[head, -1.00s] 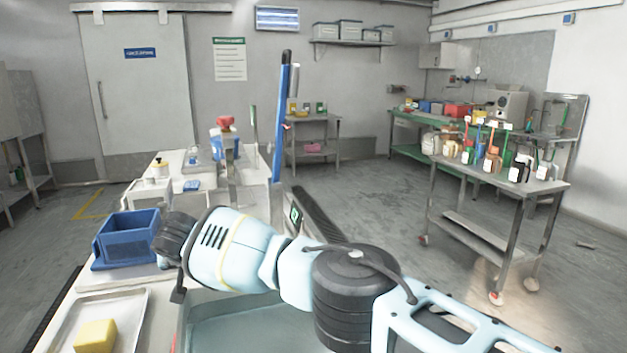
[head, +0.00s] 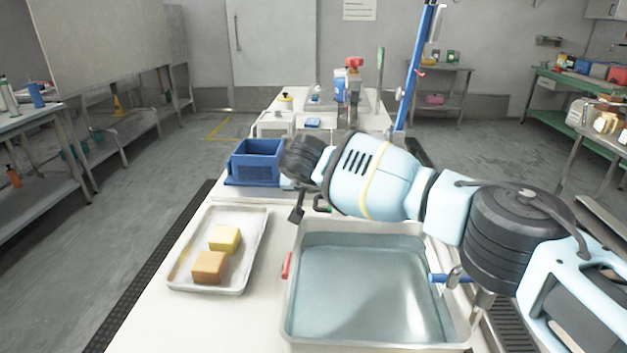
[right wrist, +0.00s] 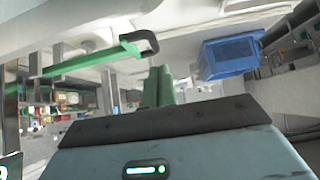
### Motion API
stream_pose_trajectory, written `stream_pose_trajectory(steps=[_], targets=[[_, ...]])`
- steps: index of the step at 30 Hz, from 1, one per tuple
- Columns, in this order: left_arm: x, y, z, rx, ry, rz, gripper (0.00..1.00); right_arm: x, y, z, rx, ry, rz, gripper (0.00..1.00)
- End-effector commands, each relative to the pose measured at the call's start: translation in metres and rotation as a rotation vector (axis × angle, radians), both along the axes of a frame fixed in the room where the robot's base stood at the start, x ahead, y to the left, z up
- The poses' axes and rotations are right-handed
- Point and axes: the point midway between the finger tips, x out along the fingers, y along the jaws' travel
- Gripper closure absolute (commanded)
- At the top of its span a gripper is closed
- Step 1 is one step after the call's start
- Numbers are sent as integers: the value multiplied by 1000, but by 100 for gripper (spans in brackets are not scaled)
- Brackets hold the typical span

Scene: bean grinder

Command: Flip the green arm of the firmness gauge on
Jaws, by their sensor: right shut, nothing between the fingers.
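A green bar (right wrist: 95,62) with a bent black end (right wrist: 146,42) crosses the upper left of the right wrist view; it looks like the gauge's green arm. My right gripper (right wrist: 158,72) is shut and empty, its two greenish fingers side by side. Its tips look close to the black end, with a gap between them. In the head view a small black hook (head: 321,204) shows just under my right forearm and may be that same end. My forearm hides the rest of the gauge and the right fingertips there. My left gripper is not in view.
A blue crate (head: 257,160) stands just left of my right wrist. A tray (head: 236,268) with a yellow block (head: 225,239) and an orange block (head: 209,267) lies on the counter's left. A water-filled basin (head: 300,318) lies in front. A blue post (head: 412,75) rises behind.

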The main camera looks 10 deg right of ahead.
Motion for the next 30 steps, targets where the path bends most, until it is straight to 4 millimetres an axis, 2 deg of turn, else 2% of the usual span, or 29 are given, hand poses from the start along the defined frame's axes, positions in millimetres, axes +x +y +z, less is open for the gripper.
stream_pose_trajectory(steps=[6, 11, 30], targets=[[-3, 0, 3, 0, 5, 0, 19, -17, 4, 18, -1, -1, 2, 100], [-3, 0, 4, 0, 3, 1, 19, -24, 6, 24, -1, 0, 0, 100], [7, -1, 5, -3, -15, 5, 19, -26, 7, 26, 0, 1, 1, 100]])
